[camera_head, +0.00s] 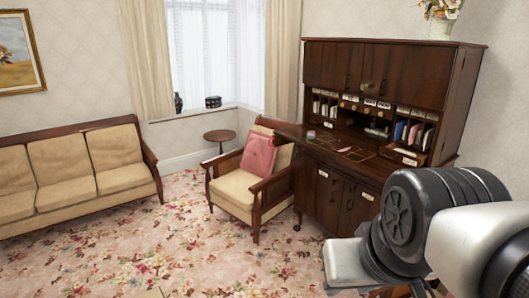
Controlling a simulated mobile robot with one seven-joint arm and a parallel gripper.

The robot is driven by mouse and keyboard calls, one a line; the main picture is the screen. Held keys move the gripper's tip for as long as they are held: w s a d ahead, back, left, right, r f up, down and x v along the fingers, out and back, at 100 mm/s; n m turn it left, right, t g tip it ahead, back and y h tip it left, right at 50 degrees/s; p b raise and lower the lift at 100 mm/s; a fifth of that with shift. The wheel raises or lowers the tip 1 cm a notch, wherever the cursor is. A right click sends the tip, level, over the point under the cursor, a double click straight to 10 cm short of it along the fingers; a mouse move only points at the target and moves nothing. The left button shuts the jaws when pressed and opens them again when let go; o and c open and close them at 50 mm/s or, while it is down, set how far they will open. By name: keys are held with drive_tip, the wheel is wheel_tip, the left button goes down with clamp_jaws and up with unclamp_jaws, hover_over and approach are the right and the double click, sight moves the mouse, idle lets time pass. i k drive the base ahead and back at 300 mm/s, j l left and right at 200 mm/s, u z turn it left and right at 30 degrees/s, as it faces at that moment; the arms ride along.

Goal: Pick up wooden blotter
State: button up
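I cannot make out a wooden blotter for certain. Small items lie on the fold-down writing surface (325,146) of a dark wooden desk (382,70). Among them are a small pinkish item (344,150) and a small pale, jar-like item (311,134). They are too small to identify. My arm fills the lower right, in front of the desk's lower right side. No gripper fingertips show, and I see nothing held.
A cream armchair (236,189) with a pink cushion (259,155) stands left of the desk. A small round table (219,135) is behind it. A cream sofa (75,171) stands at the left.

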sight(342, 147)
drive_tip(key=i+z, duration=0.1)
drive_tip(key=i, duration=1.55)
drive_tip(key=i+j+z, duration=0.15)
drive_tip(key=i+z, duration=0.3)
drive_tip(key=i+j+z, duration=0.4)
drive_tip(key=i, duration=0.25)
drive_tip(key=i+j+z, duration=0.9)
drive_tip(key=j, duration=0.3)
drive_tip(key=k, duration=0.05)
